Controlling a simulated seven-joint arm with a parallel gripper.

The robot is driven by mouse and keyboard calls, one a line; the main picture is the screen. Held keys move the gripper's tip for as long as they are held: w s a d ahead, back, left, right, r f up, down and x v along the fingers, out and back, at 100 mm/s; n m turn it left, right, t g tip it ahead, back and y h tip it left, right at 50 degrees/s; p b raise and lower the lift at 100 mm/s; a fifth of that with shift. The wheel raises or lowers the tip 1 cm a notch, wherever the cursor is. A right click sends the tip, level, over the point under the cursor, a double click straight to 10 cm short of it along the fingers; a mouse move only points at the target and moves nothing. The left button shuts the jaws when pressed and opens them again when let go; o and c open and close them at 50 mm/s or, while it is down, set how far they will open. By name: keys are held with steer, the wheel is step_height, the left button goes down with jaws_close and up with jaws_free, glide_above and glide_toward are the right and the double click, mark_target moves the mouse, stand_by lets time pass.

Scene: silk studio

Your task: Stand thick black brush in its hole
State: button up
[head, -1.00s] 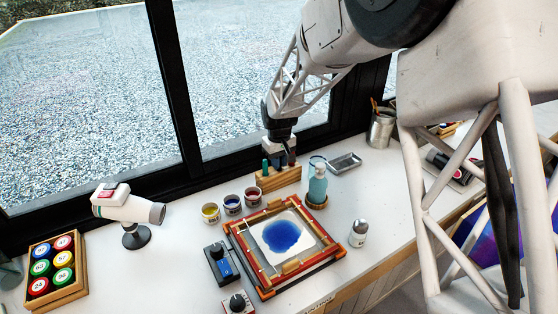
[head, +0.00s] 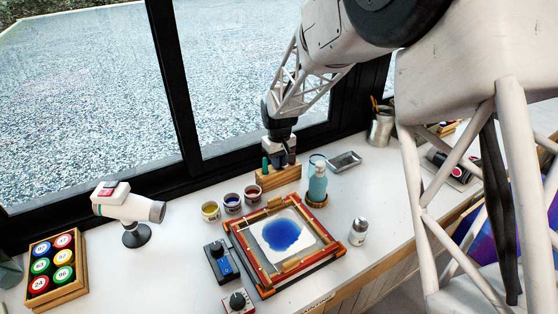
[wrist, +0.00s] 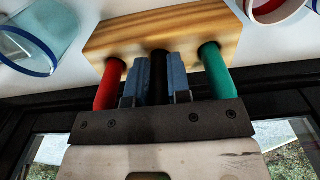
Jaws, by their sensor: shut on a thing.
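A wooden brush block (head: 278,180) stands on the white table by the window. In the wrist view the block (wrist: 195,28) carries a red brush handle (wrist: 108,85), the thick black brush (wrist: 158,78) and a green brush handle (wrist: 214,70). The black brush is in the middle, upright in line with the block, and its far end meets the block's middle hole. How deep it sits is hidden. My gripper (wrist: 160,82) is shut on the black brush, with a blue-grey finger on each side. In the head view my gripper (head: 284,158) is right over the block.
Paint pots (head: 232,203) stand left of the block. A framed screen with blue paint (head: 283,237) lies in front. The window is close behind.

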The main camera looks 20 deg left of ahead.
steer(key=o, duration=0.8)
steer(key=shift+o, duration=0.2)
steer(key=shift+r, duration=3.9)
